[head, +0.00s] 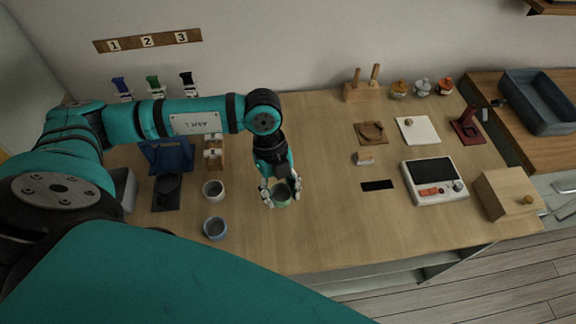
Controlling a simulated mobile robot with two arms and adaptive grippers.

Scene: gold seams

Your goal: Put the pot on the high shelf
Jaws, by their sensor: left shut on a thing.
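My left gripper (281,190) reaches down over the middle of the wooden table. It is shut on a small green pot (282,198), which sits between its fingers. The fingers hide part of the pot, and I cannot tell whether it touches the table. A wooden shelf (552,7) on the wall is cut off at the top right corner, far to the right of the gripper; it may be the high shelf. My right gripper is out of view.
A white cup (213,190) and a blue-grey cup (215,228) stand left of the gripper. A white device with a dark screen (434,181), a wooden box (507,194) and small lidded jars (421,88) stand to the right. The table's front middle (330,235) is clear.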

